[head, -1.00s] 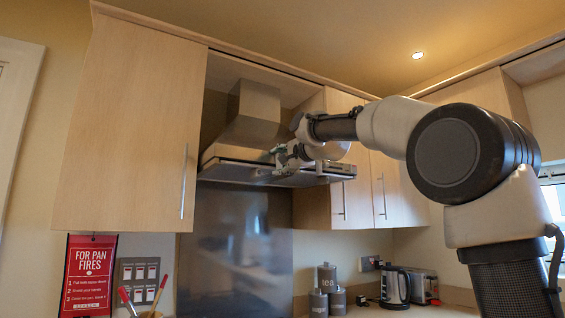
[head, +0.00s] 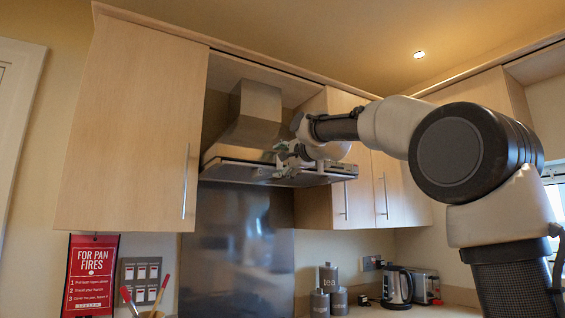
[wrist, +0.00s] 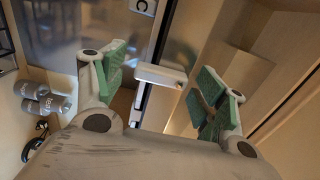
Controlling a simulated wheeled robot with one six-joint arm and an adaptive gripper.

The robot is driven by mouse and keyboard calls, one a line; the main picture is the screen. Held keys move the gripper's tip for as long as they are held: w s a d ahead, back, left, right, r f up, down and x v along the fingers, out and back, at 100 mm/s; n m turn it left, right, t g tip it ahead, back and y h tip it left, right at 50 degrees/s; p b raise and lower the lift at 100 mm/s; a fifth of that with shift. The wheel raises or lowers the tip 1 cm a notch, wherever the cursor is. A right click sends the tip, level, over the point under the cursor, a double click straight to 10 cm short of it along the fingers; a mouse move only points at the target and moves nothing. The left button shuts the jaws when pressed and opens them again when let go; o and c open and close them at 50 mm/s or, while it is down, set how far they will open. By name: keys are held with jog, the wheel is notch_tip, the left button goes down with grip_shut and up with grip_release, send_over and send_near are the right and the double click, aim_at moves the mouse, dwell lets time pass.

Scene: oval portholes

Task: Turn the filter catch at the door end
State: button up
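The range hood (head: 240,172) hangs between the wall cabinets in the head view, and my gripper (head: 286,155) is at its front underside. In the wrist view my gripper (wrist: 162,80) is open, with green pads on both fingers. A small pale metal bar (wrist: 156,74), which looks like a filter catch, lies between the fingers with a gap on each side. I see no contact with it. A white label marked C (wrist: 141,6) is farther up. The catch is too small to make out in the head view.
A tall cabinet door (head: 135,125) is left of the hood, and another cabinet (head: 318,208) is close on its right. Canisters (head: 328,288), a kettle (head: 398,286) and a toaster (head: 426,287) stand on the counter below. The space under the hood is clear.

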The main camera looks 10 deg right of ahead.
jog(key=v, duration=1.2)
jog(key=shift+r, duration=0.1)
